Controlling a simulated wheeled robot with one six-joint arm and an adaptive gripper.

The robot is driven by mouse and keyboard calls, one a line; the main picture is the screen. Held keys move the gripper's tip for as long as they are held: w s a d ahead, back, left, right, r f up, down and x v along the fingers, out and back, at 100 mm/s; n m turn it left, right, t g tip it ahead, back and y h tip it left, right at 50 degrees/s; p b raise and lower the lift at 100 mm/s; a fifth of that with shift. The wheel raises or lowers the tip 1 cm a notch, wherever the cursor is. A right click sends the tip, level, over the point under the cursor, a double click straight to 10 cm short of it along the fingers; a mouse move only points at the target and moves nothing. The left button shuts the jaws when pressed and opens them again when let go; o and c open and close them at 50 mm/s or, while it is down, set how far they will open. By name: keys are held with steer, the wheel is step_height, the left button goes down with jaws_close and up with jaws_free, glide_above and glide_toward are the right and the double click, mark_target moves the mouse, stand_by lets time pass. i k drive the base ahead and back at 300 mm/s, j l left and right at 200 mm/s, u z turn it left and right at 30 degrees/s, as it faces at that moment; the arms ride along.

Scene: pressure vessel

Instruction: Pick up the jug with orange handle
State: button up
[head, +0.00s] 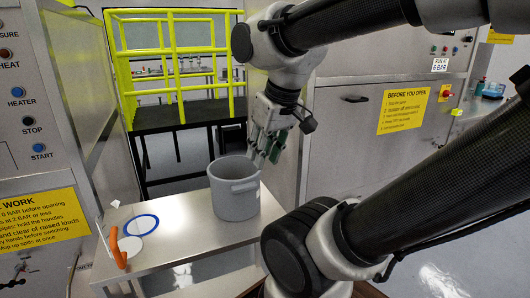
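An orange handle (118,248) stands at the left front of the steel bench. Pale, whitish parts beside it seem to be the jug, but its body is hard to make out against the bench. My gripper (266,152) hangs pointing down, at or just above the right rim of a grey pot, well to the right of the orange handle. I cannot tell whether it touches the pot. Its fingers overlap in this view, so their opening is unclear. I see nothing held between them.
The grey pot (234,190) stands on the steel bench (185,238). A blue-rimmed white disc (141,225) lies between pot and handle. A steel cabinet with control buttons (36,130) rises at left. Yellow railings (175,55) stand behind.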

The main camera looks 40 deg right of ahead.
mark_target(117, 223)
steer(key=j+z, duration=0.15)
steer(key=j, duration=0.6)
steer(key=j+z, duration=0.15)
steer(key=j, duration=0.6)
steer(key=k+j+z, duration=0.15)
steer(key=j, duration=0.6)
steer(key=j+z, duration=0.15)
steer(key=j, duration=0.6)
